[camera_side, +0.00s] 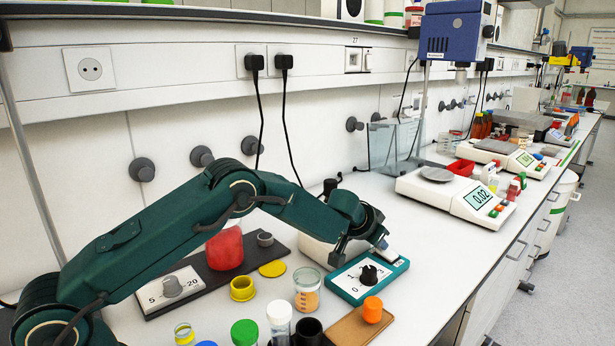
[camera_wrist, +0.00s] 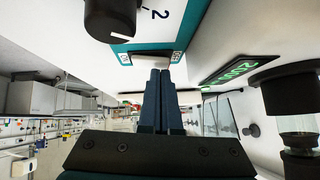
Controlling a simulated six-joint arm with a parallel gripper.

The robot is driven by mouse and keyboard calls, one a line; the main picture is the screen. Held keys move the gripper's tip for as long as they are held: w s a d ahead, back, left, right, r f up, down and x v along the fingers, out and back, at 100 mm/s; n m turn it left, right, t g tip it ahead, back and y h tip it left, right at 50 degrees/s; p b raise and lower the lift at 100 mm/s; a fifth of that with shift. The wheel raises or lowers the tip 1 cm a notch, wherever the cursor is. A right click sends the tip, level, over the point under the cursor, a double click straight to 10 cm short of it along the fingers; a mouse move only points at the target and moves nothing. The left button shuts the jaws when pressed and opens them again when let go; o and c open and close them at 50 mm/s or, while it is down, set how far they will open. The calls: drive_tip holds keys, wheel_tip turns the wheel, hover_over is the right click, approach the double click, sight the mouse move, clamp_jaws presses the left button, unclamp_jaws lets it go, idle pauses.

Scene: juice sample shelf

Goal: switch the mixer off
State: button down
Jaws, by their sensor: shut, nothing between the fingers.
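A teal-framed control panel (camera_side: 345,288) lies on the bench, with a black knob (camera_side: 368,274) among printed numbers. The knob also shows at the top of the wrist view (camera_wrist: 112,18). My gripper (camera_side: 382,243) is shut and empty. Its fingertips (camera_wrist: 162,72) are right at the switch; I cannot tell whether they touch it. A white device (camera_side: 318,252) stands behind the panel, partly hidden by my arm.
In the wrist view a lit green display (camera_wrist: 237,70) is on the white device. A balance (camera_side: 460,195) stands right; bare bench lies between.

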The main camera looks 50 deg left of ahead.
drive_tip(key=shift+a+f, duration=0.15)
drive_tip(key=shift+f, duration=0.15)
idle(0.5)
drive_tip(key=shift+d+r, duration=0.2)
drive_tip(key=shift+d, duration=0.65)
drive_tip(key=shift+r, duration=0.1)
drive_tip(key=shift+a+r, duration=0.15)
drive_tip(key=shift+r, duration=0.8)
drive_tip(key=shift+a+r, duration=0.1)
drive_tip(key=shift+r, duration=0.8)
drive_tip(key=a+v, duration=0.1)
drive_tip(key=v, duration=0.9)
drive_tip(key=shift+a, duration=0.4)
drive_tip(key=shift+w+a+r, duration=0.1)
drive_tip(key=shift+r, duration=0.05)
